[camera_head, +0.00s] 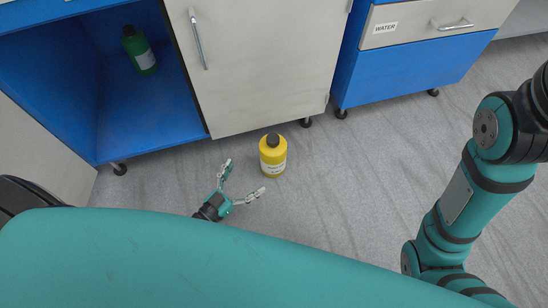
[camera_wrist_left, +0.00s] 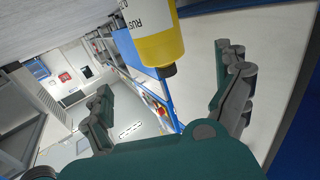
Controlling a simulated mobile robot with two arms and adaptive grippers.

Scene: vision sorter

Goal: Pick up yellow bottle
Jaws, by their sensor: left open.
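A yellow bottle (camera_head: 272,157) with a dark cap and a white label stands upright on the grey floor in front of the cabinet. My left gripper (camera_head: 247,180) is open, low near the floor, just to the left and nearer side of the bottle, with its fingers spread toward it. In the left wrist view the yellow bottle (camera_wrist_left: 153,32) shows at the top, beyond the open fingers of the left gripper (camera_wrist_left: 166,77), with its cap pointing down in the picture. Nothing is between the fingers. My right arm shows at the right, but its gripper is out of view.
A blue cabinet (camera_head: 121,100) with an open compartment holds a green bottle (camera_head: 139,50) at the left. A closed grey door (camera_head: 262,60) stands behind the yellow bottle. A drawer labelled WATER (camera_head: 430,22) is at the right. The floor right of the bottle is clear.

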